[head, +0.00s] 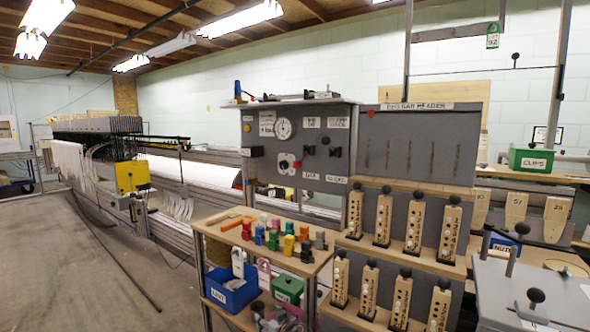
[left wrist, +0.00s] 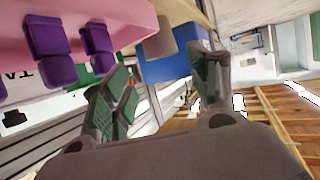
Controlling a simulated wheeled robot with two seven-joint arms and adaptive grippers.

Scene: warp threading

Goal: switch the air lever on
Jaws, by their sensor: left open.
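The grey control panel (head: 262,178) stands at mid-distance in the head view. My right gripper is not in view.
A wooden bench (head: 205,228) with several coloured blocks stands before the panel, with a blue bin (head: 232,292) below. Numbered wooden blocks with black knobs stand on shelves to the right. A pink tray (left wrist: 110,18) with purple pieces is close to my left gripper. Open floor lies left.

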